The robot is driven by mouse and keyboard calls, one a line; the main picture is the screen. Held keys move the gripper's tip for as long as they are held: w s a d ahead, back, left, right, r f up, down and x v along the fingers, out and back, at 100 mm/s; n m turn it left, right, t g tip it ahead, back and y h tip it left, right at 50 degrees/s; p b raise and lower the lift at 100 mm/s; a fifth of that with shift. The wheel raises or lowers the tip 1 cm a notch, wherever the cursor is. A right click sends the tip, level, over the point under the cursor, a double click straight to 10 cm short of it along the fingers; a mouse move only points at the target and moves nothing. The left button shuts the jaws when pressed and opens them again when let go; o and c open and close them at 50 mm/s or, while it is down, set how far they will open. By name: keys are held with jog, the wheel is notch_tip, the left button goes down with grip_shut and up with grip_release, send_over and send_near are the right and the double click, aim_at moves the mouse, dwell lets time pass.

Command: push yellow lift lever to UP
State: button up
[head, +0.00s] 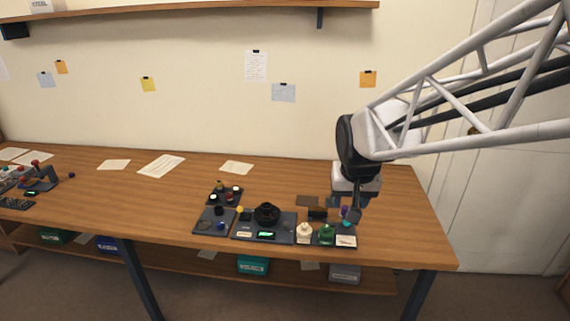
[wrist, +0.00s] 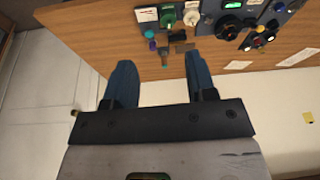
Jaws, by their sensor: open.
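My gripper (head: 354,214) is over the right end of the console group, well right of the knob. In the wrist view its two blue fingers (wrist: 160,68) are apart with nothing held between them.
Bare tabletop (head: 130,200) lies further left, with papers (head: 161,166) behind.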

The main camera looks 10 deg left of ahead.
jog(key=w+a+f+n, duration=0.1)
jog(key=w+a+f, duration=0.2)
jog(key=w+a, duration=0.4)
jog(key=w+a+f, duration=0.3)
jog(key=w+a, duration=0.3)
jog(key=a, duration=0.1)
jog(key=y, duration=0.2)
send_near(240, 208)
jog(key=f, duration=0.2)
jog(key=shift+a+r+n+t, duration=0.2)
jog(key=shift+a+n+t, duration=0.2)
jog(key=shift+a, duration=0.05)
jog(key=shift+w+f, duration=0.1)
jog(key=shift+f, duration=0.05)
jog(key=shift+x, duration=3.75)
jog(key=shift+d, duration=0.15)
grip_shut()
